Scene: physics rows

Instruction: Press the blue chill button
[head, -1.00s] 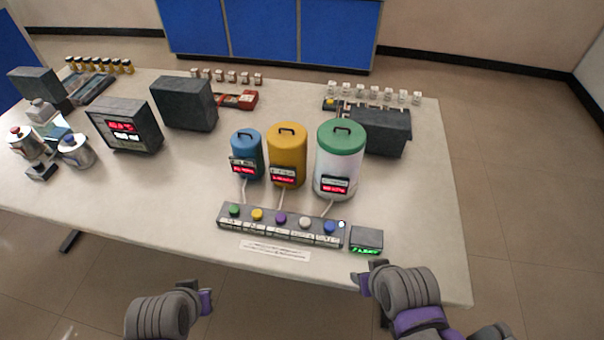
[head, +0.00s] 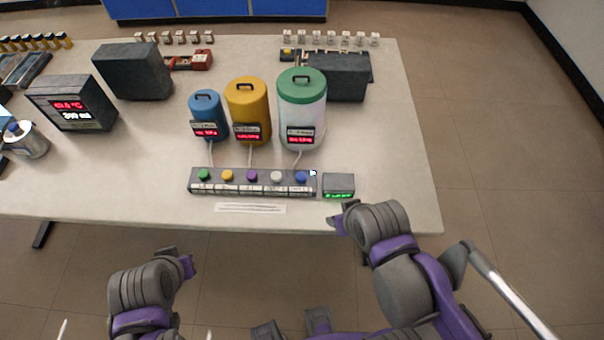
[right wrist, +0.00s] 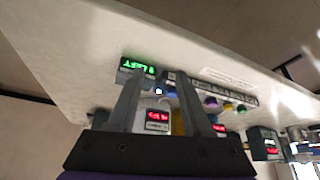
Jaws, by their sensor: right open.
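Green, yellow, purple and white buttons share the panel. A small box with a green display (head: 338,187) stands just right of it. Blue (head: 207,112), yellow (head: 247,108) and green-lidded (head: 302,104) canisters stand behind. The table's right side (head: 400,150) is clear.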

